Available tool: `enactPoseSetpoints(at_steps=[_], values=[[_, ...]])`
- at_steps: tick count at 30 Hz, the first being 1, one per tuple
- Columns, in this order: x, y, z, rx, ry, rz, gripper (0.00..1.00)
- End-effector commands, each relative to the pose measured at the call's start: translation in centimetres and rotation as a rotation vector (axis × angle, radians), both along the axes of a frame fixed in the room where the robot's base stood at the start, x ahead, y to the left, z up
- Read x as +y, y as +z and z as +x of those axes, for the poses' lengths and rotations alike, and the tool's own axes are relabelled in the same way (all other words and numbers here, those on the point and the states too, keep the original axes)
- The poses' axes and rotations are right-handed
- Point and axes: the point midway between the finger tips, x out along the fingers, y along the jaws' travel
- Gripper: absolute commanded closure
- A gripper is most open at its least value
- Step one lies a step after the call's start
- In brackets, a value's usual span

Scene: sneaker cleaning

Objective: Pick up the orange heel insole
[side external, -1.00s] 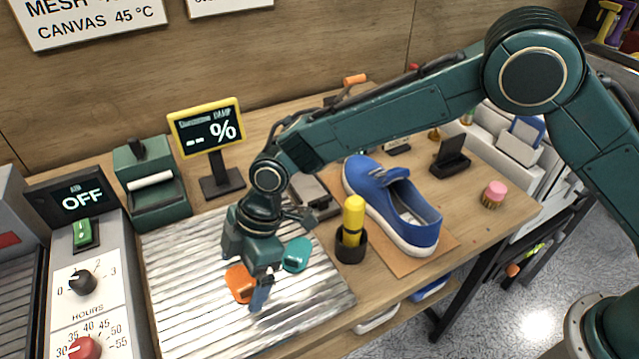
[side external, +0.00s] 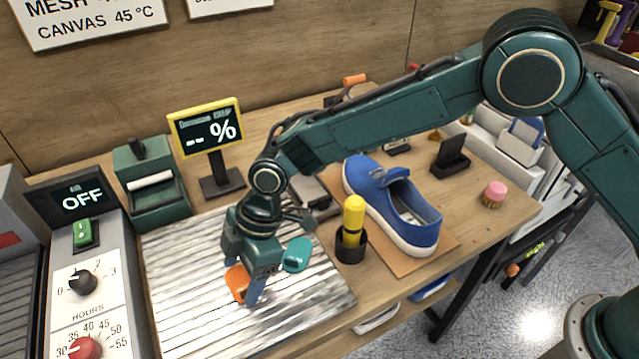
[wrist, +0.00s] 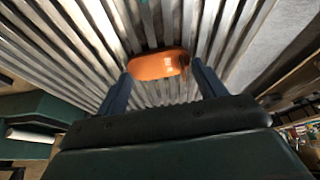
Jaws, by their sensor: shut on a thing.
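The orange heel insole (side external: 237,282) is on the ribbed metal tray (side external: 190,325), partly hidden behind my gripper's fingers in the side view. My gripper (side external: 244,283) points down over it and is shut on it. In the wrist view the orange insole (wrist: 158,65) sits between the two blue fingertips of my gripper (wrist: 160,82), with the ribs of the tray behind it. I cannot tell whether the insole still touches the tray.
A teal insole (side external: 297,254) lies on the tray just right of my gripper. A yellow-topped tool stands in a black cup (side external: 351,246), beside a blue shoe (side external: 395,210). A yellow-framed display (side external: 207,128) stands behind the tray. The tray's front is clear.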

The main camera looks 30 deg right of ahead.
Motion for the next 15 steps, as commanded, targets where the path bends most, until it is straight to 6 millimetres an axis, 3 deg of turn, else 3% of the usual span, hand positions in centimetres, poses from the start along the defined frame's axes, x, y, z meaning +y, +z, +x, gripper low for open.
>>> enactPoseSetpoints(at_steps=[8,15], values=[[0.0,0.8,0.0,-0.001,0.000,0.001,0.52],[0.1,3.5,0.1,-0.003,0.001,0.003,0.52]])
